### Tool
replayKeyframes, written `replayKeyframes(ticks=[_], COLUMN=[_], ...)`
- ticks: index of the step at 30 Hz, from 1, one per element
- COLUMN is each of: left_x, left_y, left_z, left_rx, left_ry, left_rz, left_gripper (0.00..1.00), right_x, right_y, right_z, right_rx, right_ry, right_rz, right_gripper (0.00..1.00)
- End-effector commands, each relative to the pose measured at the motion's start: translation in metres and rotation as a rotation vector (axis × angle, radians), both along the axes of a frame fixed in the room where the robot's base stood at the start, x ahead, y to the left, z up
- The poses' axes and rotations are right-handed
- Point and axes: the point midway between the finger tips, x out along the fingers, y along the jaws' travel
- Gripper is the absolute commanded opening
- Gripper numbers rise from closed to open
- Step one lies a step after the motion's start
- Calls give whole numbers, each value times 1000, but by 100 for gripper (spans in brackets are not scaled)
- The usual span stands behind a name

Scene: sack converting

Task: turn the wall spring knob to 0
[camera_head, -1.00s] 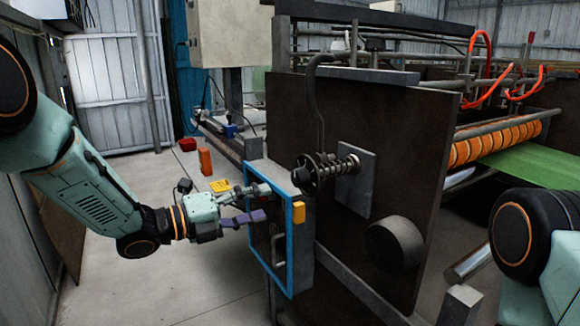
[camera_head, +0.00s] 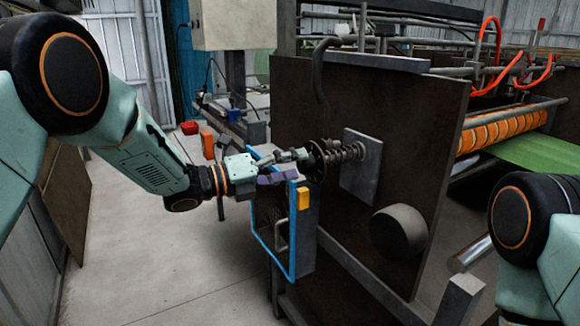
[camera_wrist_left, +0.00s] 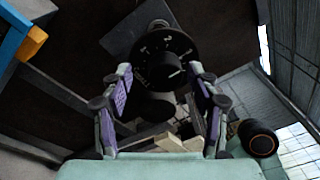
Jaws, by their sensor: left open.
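The wall spring knob (camera_head: 318,161) is a dark round dial at the near end of a coil spring on a rod, which sticks out from a grey plate on the dark machine panel. In the left wrist view the dial (camera_wrist_left: 150,45) shows white figures, and its black hub (camera_wrist_left: 157,72) has a short white line toward the right. My left gripper (camera_head: 298,164) is open, close in front of the dial. In the left wrist view its purple-padded fingers (camera_wrist_left: 162,84) stand on either side of the hub, with dark gaps between. My right gripper is out of view.
A blue-framed box (camera_head: 293,235) with a yellow block (camera_head: 303,198) on its edge sits just below the left gripper. A dark round cylinder (camera_head: 398,232) sticks out of the panel lower right. Open concrete floor (camera_head: 150,260) lies to the left.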

Motion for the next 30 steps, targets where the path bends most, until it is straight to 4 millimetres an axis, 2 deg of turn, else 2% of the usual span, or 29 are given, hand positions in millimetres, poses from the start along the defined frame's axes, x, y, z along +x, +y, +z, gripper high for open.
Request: replayKeyframes(ticks=[4, 22, 30], left_x=[-1, -1, -1], left_y=[-1, 0, 0], left_z=[1, 0, -1], left_rx=[1, 0, -12], left_ry=[-2, 0, 21], left_rz=[0, 1, 0], left_gripper=[59, 8, 6], right_x=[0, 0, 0], right_y=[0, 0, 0], right_z=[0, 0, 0], right_rx=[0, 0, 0], right_ry=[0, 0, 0], right_rz=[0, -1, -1], right_gripper=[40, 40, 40])
